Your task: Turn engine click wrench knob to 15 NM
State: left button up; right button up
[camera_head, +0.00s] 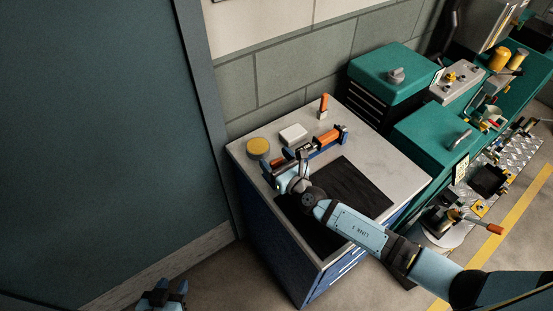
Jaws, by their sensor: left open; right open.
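A tool that looks like the click wrench (318,139), with orange and dark parts, lies in a blue holder (325,150) on the grey-topped cabinet. Its knob and scale are too small to tell apart or read. My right gripper (269,168) is at the left end of the holder, with its arm reaching in from the lower right over the black mat. It is open; I cannot tell whether it touches the holder, and it hides part of that end. My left gripper (166,288) is open and empty, low at the bottom left, away from the cabinet.
On the cabinet top (385,165) are a yellow-topped round tin (258,146), a white box (293,134), an upright orange-handled item (323,105) and a black mat (355,185). Green cabinets (390,70) and a tool-covered bench stand at the right. A wall closes off the back.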

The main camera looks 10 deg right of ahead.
jog(key=c, duration=0.9)
